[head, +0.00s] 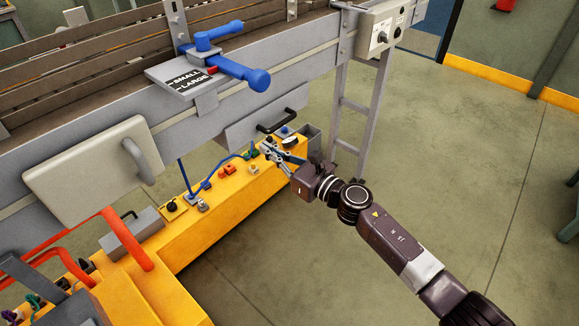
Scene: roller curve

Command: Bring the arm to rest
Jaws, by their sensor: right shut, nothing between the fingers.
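My right arm comes in from the lower right, with its dark links stretched toward the yellow bench (210,238). My right gripper (268,148) is shut and empty at the far end of the bench, close to the small fittings there. I cannot tell whether its fingertips touch anything. My left gripper is not in view.
The grey conveyor (215,122) runs along the back, with a blue lever (240,72) and a SMALL/LARGE plate (183,78). A beige panel (85,172) hangs on its side. Orange-red tubes (127,240) stand at lower left. The floor (450,160) at right is clear.

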